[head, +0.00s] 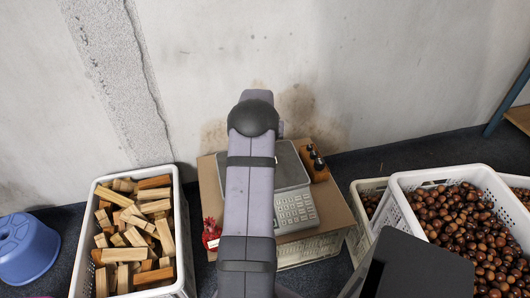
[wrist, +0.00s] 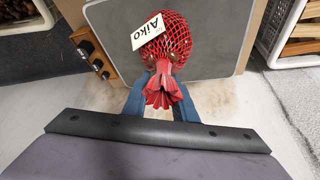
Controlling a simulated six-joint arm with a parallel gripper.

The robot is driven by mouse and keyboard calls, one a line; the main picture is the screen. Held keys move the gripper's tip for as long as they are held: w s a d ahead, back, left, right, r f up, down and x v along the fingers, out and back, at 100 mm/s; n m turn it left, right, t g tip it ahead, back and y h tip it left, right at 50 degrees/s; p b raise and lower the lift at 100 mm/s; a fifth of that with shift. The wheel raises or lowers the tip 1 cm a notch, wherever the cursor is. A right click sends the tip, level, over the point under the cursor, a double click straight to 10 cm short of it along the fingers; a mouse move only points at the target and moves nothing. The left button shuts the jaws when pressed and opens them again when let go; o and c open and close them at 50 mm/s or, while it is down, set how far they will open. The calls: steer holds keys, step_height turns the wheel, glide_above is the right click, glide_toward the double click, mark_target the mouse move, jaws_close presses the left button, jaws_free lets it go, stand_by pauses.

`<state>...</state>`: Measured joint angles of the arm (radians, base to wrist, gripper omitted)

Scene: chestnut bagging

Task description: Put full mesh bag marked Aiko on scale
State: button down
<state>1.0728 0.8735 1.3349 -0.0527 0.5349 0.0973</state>
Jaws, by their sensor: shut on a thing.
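The red mesh bag (wrist: 178,42) is full of dark round things and carries a white tag reading "Aiko" (wrist: 147,32). In the wrist view my gripper (wrist: 160,90) is shut on its gathered red neck, with blue fingers on both sides. The bag shows against the grey plate of the scale (wrist: 225,50); I cannot tell whether it touches. In the head view the scale (head: 296,212), with its keypad, stands on a cardboard-topped stand, partly hidden by my arm. My gripper is hidden there.
A red mesh item (head: 211,233) lies left of my arm on the stand. A wooden holder with dark weights (head: 315,157) is right of the scale.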

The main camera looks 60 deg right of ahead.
steer(key=shift+f+b, duration=0.3)
steer(key=shift+f, duration=1.6)
steer(key=c, duration=1.4)
jaws_free()
steer(key=shift+f, duration=0.1)
steer(key=shift+c, duration=0.2)
steer(key=shift+a+r, duration=0.15)
steer(key=shift+r, duration=0.45)
steer(key=p+v, duration=0.1)
steer(key=v, duration=1)
steer(key=shift+p, duration=0.3)
steer(key=shift+a, duration=0.15)
